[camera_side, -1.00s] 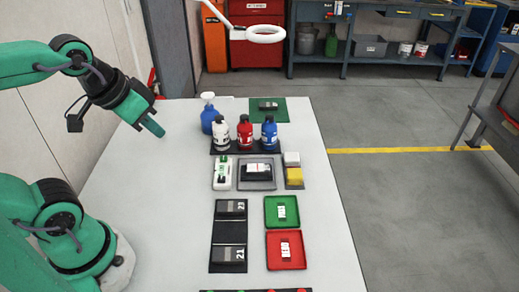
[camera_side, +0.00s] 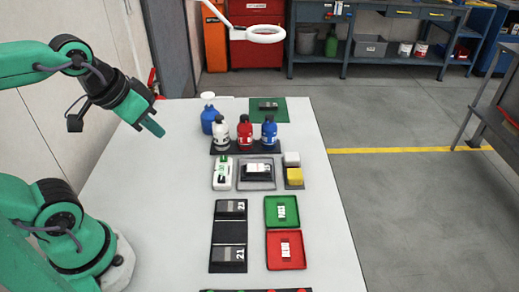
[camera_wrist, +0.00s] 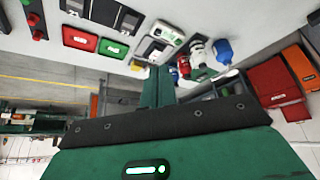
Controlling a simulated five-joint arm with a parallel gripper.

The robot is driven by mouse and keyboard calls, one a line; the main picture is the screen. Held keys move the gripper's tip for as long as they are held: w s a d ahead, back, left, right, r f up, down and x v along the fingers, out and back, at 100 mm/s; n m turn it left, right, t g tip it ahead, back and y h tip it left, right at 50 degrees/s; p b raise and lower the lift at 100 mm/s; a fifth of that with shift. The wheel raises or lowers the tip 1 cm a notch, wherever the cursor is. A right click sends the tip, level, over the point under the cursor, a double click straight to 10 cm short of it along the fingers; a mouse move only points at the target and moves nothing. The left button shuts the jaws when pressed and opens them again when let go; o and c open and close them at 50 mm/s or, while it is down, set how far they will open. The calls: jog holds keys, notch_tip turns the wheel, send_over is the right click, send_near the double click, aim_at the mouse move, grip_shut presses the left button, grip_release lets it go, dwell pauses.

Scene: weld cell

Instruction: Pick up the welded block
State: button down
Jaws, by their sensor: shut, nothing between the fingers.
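My gripper (camera_side: 153,128) is shut and empty, held above the left back part of the table. Its green fingers also show close together in the wrist view (camera_wrist: 158,88). Dark blocks numbered 23 (camera_side: 231,207) and 21 (camera_side: 229,254) lie on a black tray (camera_side: 229,232). Another dark block (camera_side: 258,168) with a white label sits on a grey plate (camera_side: 243,186) in the middle. A further dark block (camera_side: 268,104) lies on the green mat (camera_side: 287,115) at the back. I cannot tell by look which block is welded. My gripper touches none of them.
White, red (camera_side: 244,132) and blue bottles stand in a row, with a blue container (camera_side: 208,119) behind left. A white device (camera_side: 222,181), a yellow block (camera_side: 294,176), a green tray (camera_side: 270,224) and a red tray (camera_side: 270,266) are nearby. The table's left side is clear.

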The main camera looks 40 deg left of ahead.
jog(key=c, duration=0.9)
grip_release()
jog(key=m+g, duration=0.5)
jog(key=m, duration=0.4)
send_over(258, 167)
notch_tip(258, 167, down, 15)
jog(key=shift+w+f+g, duration=0.1)
jog(key=shift+f+g, duration=0.2)
jog(key=shift+f, duration=1.35)
jog(key=shift+f, duration=0.1)
